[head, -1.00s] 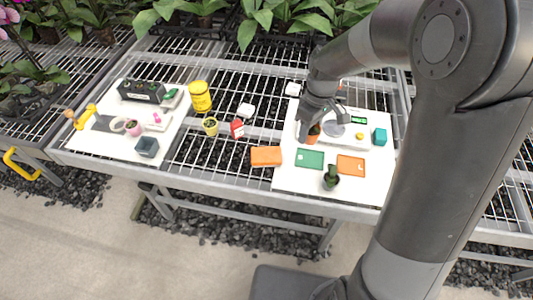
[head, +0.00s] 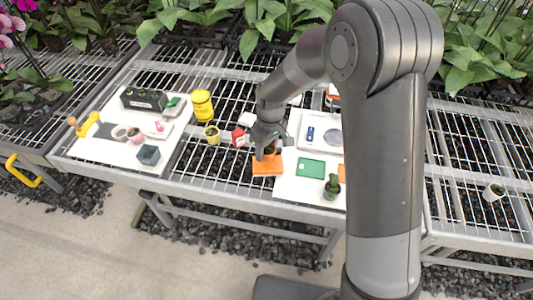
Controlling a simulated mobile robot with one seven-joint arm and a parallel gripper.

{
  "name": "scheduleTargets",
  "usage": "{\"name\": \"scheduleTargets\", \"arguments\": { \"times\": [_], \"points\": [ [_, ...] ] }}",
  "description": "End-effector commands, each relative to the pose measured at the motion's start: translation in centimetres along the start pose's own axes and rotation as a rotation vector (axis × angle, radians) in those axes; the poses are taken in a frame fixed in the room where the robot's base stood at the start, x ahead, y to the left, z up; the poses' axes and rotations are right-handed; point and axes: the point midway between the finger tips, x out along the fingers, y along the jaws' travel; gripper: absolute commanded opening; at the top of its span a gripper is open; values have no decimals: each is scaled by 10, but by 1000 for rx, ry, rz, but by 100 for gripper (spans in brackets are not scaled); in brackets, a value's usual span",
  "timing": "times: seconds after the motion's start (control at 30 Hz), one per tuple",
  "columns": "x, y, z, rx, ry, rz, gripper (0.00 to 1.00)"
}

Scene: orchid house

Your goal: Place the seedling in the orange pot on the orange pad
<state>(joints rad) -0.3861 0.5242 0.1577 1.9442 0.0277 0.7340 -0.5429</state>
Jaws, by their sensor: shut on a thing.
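The orange pad (head: 342,173) lies at the right of the white board, and my arm hides most of it. My gripper (head: 267,150) is over the orange folded cloth (head: 267,168), left of the pad. It is shut on the seedling in the orange pot; a little green of the seedling (head: 271,150) shows by the fingers. The pot is hard to tell from the orange cloth behind it, and I cannot tell whether it touches the cloth.
A green pad (head: 311,168) lies between the cloth and the orange pad. A dark pot with a cactus (head: 332,187) stands at the front edge. A red-and-white box (head: 239,138), a yellow pot (head: 212,135) and a yellow tub (head: 202,105) stand left. A white tray (head: 318,135) lies behind.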

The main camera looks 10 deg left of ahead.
Motion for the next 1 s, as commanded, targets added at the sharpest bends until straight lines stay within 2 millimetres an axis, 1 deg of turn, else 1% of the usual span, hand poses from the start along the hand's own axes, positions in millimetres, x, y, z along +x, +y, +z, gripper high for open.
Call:
{"name": "scheduleTargets", "arguments": {
  "times": [0.03, 0.1, 0.17, 0.5, 0.53, 0.8, 1.0],
  "points": [
    [10, 0, 1, 0, -4, -3, 23],
    [19, 2, 0, 0, -3, -2, 23],
    [24, 2, 0, 0, -1, -1, 23],
    [27, 3, 0, 0, -1, -1, 23],
    [28, 3, 0, 0, -1, -1, 48],
    [27, 3, 0, 0, 0, -1, 69],
    [27, 3, 0, 0, 0, -1, 69]
  ]
}}
